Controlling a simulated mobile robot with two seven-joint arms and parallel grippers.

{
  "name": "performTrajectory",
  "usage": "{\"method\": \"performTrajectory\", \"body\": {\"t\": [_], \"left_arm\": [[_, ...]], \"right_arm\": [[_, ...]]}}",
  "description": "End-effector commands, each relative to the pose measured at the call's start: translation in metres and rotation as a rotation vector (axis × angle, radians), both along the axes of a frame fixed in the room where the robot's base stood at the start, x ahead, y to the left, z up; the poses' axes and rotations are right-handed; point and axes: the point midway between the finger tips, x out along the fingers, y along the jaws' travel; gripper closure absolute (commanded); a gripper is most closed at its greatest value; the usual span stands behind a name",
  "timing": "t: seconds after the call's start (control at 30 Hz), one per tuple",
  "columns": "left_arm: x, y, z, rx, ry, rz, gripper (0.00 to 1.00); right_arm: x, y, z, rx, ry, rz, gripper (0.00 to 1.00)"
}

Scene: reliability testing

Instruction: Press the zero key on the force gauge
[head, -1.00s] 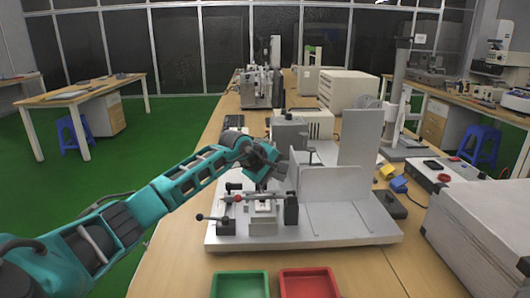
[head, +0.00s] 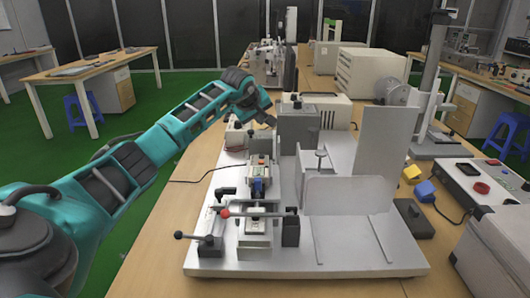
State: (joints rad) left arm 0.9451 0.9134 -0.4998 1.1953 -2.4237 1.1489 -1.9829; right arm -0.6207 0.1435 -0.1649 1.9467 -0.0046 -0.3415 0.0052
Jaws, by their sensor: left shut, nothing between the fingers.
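The test stand has a light grey base plate (head: 340,255) on the table. A small device with blue and red parts (head: 258,184), which looks like the force gauge, sits on the stand's left part. Its zero key is too small to make out. My left gripper (head: 268,121) is shut and empty. In the picture it is above and behind the device, apart from it and just left of a grey block (head: 298,125). The fingertips are small and dark here. My right gripper is not in view.
A lever with a red knob (head: 225,213) and a black-knobbed lever (head: 180,235) stand at the stand's front left. Upright grey plates (head: 388,150) rise on its right. Yellow and blue blocks (head: 425,190) lie further right. The table's left front is clear.

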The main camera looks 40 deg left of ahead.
Motion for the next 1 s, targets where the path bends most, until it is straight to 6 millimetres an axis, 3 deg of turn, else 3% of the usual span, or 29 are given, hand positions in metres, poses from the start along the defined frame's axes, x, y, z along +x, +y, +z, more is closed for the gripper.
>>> {"method": "performTrajectory", "body": {"t": [0.43,0.8,1.0], "left_arm": [[0.000,0.000,-0.006,-0.001,0.000,-0.001,1.00],[0.000,-0.001,-0.056,-0.002,0.000,-0.001,1.00],[0.000,0.000,-0.075,0.001,0.002,0.000,1.00]], "right_arm": [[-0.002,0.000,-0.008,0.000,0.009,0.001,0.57],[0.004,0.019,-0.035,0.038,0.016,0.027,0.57],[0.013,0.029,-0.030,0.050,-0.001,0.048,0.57]]}}
